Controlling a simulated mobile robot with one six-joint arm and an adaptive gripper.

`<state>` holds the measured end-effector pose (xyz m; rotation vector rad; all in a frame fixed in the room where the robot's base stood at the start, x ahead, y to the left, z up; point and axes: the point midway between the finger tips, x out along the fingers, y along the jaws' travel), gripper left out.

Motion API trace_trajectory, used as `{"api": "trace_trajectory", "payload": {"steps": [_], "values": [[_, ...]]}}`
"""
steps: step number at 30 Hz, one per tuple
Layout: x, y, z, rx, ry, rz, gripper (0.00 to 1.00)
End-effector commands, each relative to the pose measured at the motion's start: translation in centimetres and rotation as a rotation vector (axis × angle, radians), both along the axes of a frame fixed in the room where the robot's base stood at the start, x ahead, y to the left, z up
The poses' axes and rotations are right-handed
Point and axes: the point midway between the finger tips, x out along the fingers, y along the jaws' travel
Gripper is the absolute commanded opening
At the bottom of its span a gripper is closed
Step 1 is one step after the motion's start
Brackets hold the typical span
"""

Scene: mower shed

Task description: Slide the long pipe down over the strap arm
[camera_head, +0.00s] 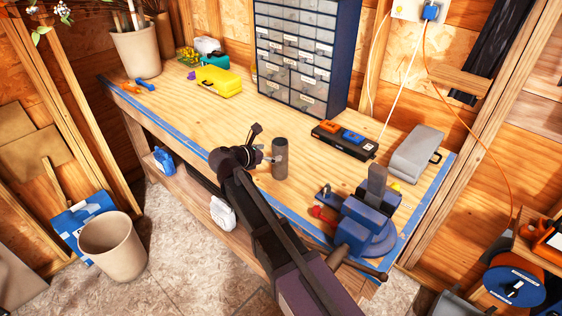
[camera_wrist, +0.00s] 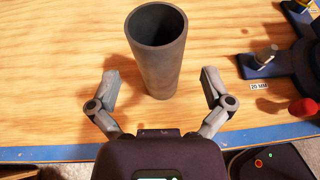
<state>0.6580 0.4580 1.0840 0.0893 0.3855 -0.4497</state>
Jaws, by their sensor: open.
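A dark grey pipe (camera_head: 280,158) stands upright on the wooden workbench, near its front edge. Its open top end faces up in the wrist view (camera_wrist: 155,55). My gripper (camera_wrist: 160,87) is open, its two fingers spread on the near left and right of the pipe; I see no contact. In the head view my gripper (camera_head: 265,157) is just left of the pipe. A small metal piece (camera_wrist: 265,54) stands on a blue base to the right of the pipe, behind a "20 MM" label. I cannot tell whether this is the strap arm.
A blue vise (camera_head: 362,226) stands at the right front of the bench, with a red-handled object (camera_head: 323,215) beside it. The bench left of the pipe is mostly clear.

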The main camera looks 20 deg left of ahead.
Motion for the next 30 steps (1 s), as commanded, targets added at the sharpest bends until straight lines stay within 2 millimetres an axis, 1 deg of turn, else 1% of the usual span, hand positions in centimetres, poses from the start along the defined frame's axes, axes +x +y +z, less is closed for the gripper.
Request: {"api": "trace_trajectory", "payload": {"steps": [10, 14, 22, 25, 30], "values": [[0.3, -0.1, -0.2, 0.0, 0.0, -0.001, 1.0], [1.2, -0.5, -0.8, 0.0, 0.0, -0.003, 1.0], [3.8, -1.7, -2.1, 0.0, 0.0, -0.004, 1.0], [4.3, -1.9, -2.2, 0.001, 0.0, -0.004, 1.0], [4.4, -2.0, -2.2, 0.0, 0.0, -0.002, 1.0]]}}
